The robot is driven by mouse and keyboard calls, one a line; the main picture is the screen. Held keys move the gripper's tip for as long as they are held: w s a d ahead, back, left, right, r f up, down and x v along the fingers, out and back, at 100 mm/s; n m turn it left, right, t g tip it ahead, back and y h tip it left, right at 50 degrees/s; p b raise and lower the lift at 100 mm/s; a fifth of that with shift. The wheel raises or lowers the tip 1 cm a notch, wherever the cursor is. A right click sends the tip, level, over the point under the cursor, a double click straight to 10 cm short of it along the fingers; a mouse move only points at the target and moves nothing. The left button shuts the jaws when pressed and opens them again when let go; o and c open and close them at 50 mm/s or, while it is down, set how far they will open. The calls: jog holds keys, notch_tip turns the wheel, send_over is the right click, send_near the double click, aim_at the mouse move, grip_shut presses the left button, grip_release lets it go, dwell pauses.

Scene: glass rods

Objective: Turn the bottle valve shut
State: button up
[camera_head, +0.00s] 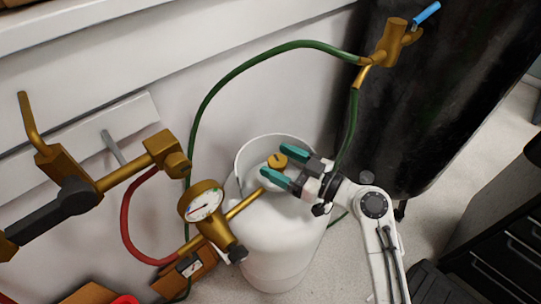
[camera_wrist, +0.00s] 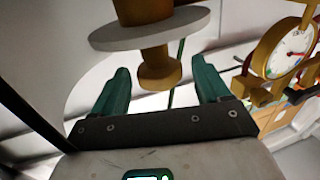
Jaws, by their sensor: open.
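The white gas bottle (camera_head: 285,245) stands upright on the floor in the head view. Its brass valve knob (camera_head: 277,161) sits on top, inside a raised white collar (camera_head: 250,148). My gripper (camera_head: 280,163) reaches in from the right with its two teal fingers open, one on each side of the knob's near side. In the wrist view, brass valve parts (camera_wrist: 158,72) with a grey disc (camera_wrist: 150,34) show between and beyond the open fingers (camera_wrist: 162,68). A gap shows on both sides, and I see no contact. The collar's wall partly hides the valve's base.
A pressure gauge (camera_head: 202,203) with brass pipe stands close left of the bottle. A green hose (camera_head: 245,63) arches behind it to a brass torch part with a blue lever (camera_head: 426,13). A red hose (camera_head: 126,222) hangs left. Dark drawers (camera_head: 505,245) stand right.

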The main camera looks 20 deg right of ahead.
aim_at(270, 157)
jog(key=shift+x, duration=1.55)
jog(key=c, duration=1)
jog(key=shift+o, duration=0.2)
